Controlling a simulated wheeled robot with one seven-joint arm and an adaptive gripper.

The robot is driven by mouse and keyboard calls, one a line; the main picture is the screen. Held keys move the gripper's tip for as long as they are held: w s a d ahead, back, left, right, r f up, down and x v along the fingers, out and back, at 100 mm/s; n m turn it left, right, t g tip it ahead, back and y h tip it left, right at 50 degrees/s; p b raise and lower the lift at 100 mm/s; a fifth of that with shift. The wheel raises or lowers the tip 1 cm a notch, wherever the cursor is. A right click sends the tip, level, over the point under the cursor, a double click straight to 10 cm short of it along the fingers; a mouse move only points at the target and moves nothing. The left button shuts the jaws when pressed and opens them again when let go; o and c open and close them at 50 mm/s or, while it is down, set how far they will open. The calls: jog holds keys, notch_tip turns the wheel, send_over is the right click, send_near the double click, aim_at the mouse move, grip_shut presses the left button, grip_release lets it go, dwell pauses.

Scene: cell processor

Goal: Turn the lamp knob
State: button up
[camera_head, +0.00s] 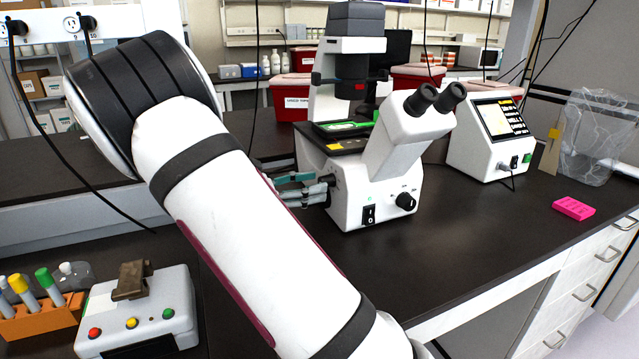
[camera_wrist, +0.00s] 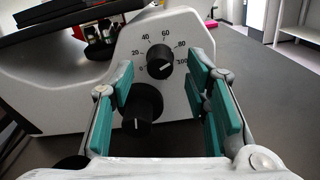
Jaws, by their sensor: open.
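The white microscope (camera_head: 375,205) stands on the dark bench in the head view. In the wrist view its side panel carries a small black knob (camera_wrist: 160,62) with a white pointer line and a printed scale up to 100, probably the lamp knob. A larger black knob (camera_wrist: 142,108) sits just below and nearer. My gripper (camera_wrist: 160,78) is open, its teal finger pads left and right of the scaled knob, with nothing clasped between them. In the head view my gripper (camera_head: 310,190) is at the microscope's left side, partly hidden by my arm.
The microscope's front has another black knob (camera_head: 405,201) and a switch (camera_head: 369,214). A white device with a screen (camera_head: 500,120) and a pink block (camera_head: 573,208) stand to the right. A control box (camera_head: 140,315) and orange tube rack (camera_head: 38,318) stand at lower left.

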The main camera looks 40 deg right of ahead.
jog(key=shift+x, duration=1.3)
jog(key=shift+c, duration=0.6)
grip_shut()
